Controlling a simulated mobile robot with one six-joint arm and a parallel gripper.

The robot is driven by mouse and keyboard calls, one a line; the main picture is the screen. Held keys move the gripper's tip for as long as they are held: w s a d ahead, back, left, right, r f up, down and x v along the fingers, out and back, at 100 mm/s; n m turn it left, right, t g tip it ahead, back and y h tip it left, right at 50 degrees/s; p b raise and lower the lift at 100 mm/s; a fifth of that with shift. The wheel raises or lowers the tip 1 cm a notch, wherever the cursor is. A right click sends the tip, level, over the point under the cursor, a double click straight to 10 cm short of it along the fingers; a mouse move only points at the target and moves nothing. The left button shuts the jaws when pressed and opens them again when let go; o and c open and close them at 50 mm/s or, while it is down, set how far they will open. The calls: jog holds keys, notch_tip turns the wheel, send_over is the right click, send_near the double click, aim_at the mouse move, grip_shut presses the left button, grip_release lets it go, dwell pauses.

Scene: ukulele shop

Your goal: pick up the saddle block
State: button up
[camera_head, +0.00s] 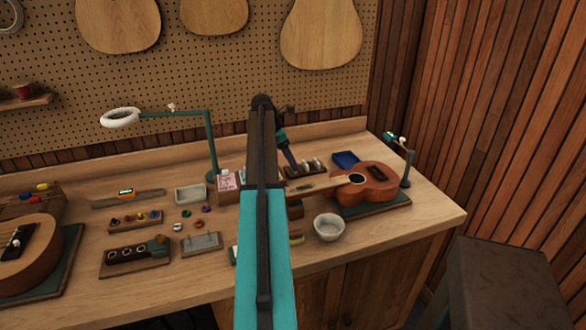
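I cannot single out the saddle block with certainty. A grey block with small pins (202,242) lies on the front middle of the bench. A small dark block (295,208) sits just right of my arm, partly hidden by it. My arm rises through the middle of the view, bends at the top and hides a strip of the bench. A teal and dark part near its far end, by a dark rack with pale tops (304,169), may be my wrist or gripper. Its fingers are too small and blurred to make out.
A ukulele (372,190) lies on a green mat at the right, behind a white bowl (328,228). Another ukulele (28,262) lies at the left. A green lamp post (210,145), a pale tray (190,194) and several small parts fill the middle. A dark stool (500,285) stands at front right.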

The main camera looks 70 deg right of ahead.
jog(key=shift+p+x, duration=0.3)
jog(key=shift+x, duration=1.15)
jog(key=shift+c, duration=0.5)
jog(key=c, duration=1)
